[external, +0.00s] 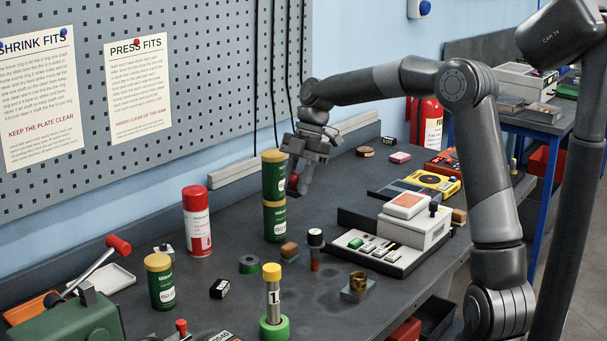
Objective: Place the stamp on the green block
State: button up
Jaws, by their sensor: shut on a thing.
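My gripper (299,187) is over the back of the bench, just right of the stacked green cans with yellow lids. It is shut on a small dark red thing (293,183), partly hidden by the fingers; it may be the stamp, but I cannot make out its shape. It is held above the bench top.
The stacked cans (274,197) stand close left of my gripper. A red-capped spray can (197,222) is further left. The pale machine (413,222) and a yellow device (433,182) are to the right.

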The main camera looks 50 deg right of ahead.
aim_at(294, 197)
jog(key=x, duration=0.4)
jog(key=shift+w+d+f, duration=0.15)
jog(key=shift+w+d, duration=0.05)
jog(key=shift+d, duration=0.2)
jog(key=w+a+f, duration=0.1)
jog(key=a+f, duration=0.1)
jog(key=a, duration=0.1)
jog(key=w+a+f, duration=0.2)
jog(key=a, duration=0.1)
jog(key=w+a+f, duration=0.2)
jog(key=a, duration=0.1)
jog(key=shift+w+a+f, duration=0.1)
jog(key=shift+a+f, duration=0.2)
jog(key=shift+f, duration=2)
jog(key=shift+f, duration=0.1)
jog(key=o, duration=1)
jog(key=shift+c, duration=0.2)
